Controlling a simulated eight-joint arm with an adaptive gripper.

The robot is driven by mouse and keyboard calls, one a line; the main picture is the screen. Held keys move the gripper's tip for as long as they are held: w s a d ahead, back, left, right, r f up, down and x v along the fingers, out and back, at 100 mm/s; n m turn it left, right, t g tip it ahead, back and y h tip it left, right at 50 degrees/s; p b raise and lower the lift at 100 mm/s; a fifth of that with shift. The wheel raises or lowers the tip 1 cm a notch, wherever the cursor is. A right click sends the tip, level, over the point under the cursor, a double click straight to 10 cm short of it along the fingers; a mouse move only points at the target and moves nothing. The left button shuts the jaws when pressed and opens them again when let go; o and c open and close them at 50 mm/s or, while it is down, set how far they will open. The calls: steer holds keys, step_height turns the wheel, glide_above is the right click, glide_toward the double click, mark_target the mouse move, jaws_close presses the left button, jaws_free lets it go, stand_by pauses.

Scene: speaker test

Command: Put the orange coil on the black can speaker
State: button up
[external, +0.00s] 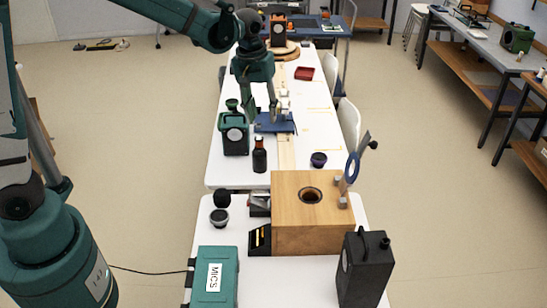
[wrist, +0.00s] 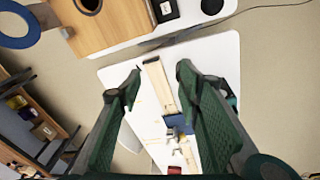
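My gripper (external: 261,112) hangs over the far white table, near a blue stand (external: 275,124). In the wrist view my gripper (wrist: 160,74) has its fingers wide apart with nothing held between them. I cannot clearly pick out an orange coil; a black and orange object (external: 279,31) stands at the back, too small to identify. I cannot tell for sure which thing is the black can speaker. A small dark round can (external: 219,217) stands at the left of the near table, and a dark round cup (external: 318,160) is on the far table.
A wooden box with a round hole (external: 290,232) and a blue ring (external: 352,167) stand on the near table. Nearby are a black box (external: 365,268) and green MICS case (external: 228,262).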

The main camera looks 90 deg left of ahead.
steer(key=s+d+r+m+t, duration=0.1)
steer(key=s+d+r+m, duration=0.15)
steer(key=d, duration=0.45)
steer(key=s+d+r+m+t, duration=0.1)
steer(key=d+r+m, duration=0.1)
steer(key=d+r, duration=0.35)
steer(key=s+d+r+m, duration=0.1)
steer(key=s+d+m, duration=0.1)
steer(key=d, duration=0.6)
steer(key=s+d+m+t, duration=0.2)
steer(key=s+d+m, duration=0.2)
steer(key=s+d, duration=0.3)
steer(key=s+d+m+t, duration=0.1)
steer(key=s+d+m, duration=0.2)
steer(key=s+d, duration=0.4)
steer(key=shift+s+d+m+t+h, duration=0.15)
steer(key=shift+d+m+t+h, duration=0.25)
steer(key=shift+d, duration=2.25)
steer(key=shift+f+b, duration=1.25)
steer(key=shift+b, duration=0.05)
